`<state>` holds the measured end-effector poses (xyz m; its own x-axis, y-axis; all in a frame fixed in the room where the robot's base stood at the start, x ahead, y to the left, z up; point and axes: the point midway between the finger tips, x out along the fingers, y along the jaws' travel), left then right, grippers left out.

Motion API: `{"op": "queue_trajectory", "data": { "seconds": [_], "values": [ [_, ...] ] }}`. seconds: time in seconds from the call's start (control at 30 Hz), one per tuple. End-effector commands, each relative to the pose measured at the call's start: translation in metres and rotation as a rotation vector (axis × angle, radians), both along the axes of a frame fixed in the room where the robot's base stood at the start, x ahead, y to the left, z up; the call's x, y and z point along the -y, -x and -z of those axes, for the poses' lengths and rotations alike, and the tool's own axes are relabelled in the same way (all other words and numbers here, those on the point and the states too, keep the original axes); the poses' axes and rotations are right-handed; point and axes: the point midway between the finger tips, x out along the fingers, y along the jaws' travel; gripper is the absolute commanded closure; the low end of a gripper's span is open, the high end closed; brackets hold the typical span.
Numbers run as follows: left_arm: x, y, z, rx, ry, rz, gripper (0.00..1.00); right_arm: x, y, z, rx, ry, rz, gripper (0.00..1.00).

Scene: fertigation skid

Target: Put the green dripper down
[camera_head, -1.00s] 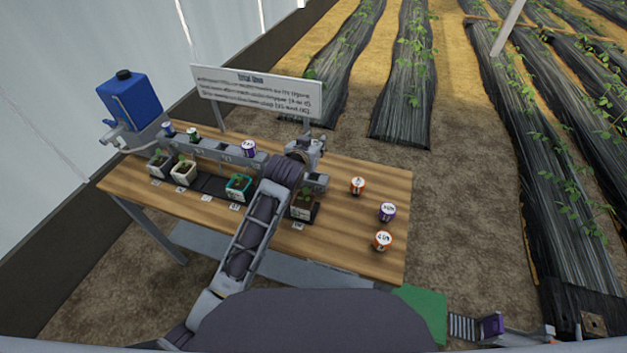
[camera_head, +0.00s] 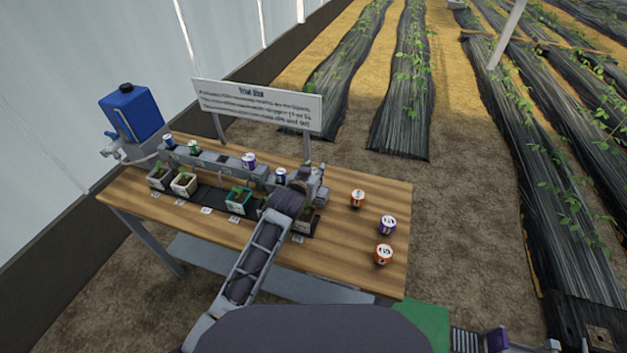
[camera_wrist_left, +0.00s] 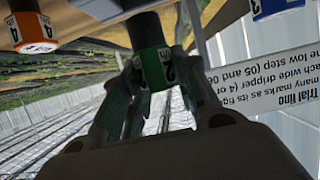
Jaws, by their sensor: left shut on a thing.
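My left gripper (camera_head: 314,182) is over the right end of the grey rail on the table. In the left wrist view, its fingers are shut on a green-banded dripper (camera_wrist_left: 152,65) with a dark body and a "2" on its label. The head view does not clearly show this held dripper, as my gripper and wrist cover it. Another green dripper (camera_head: 194,147) stands on the left part of the rail. I cannot tell from the wrist view whether the held dripper touches anything. My right gripper does not show clearly.
The rail (camera_head: 213,159) also carries blue (camera_head: 168,142), purple (camera_head: 249,160) and dark blue (camera_head: 280,176) drippers. Orange (camera_head: 358,199), purple (camera_head: 388,225) and orange (camera_head: 384,254) drippers stand at the table's right. Potted seedlings (camera_head: 238,201) line the front. A sign (camera_head: 258,104) stands behind.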

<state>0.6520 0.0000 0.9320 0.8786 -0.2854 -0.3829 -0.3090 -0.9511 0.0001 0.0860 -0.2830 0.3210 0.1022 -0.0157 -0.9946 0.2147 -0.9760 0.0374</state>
Motion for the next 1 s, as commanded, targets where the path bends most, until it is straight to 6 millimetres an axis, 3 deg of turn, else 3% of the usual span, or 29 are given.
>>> {"op": "queue_trajectory", "data": {
  "seconds": [0.17,0.5,1.0],
  "values": [
    [0.000,0.000,0.005,-0.001,0.000,0.000,0.86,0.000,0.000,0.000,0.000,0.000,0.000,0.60],
    [0.000,0.000,0.036,-0.002,-0.001,0.000,0.86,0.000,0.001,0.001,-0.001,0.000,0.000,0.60],
    [0.000,0.000,0.041,0.000,0.000,0.000,0.86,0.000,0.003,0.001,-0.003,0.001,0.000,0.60]
  ]
}}
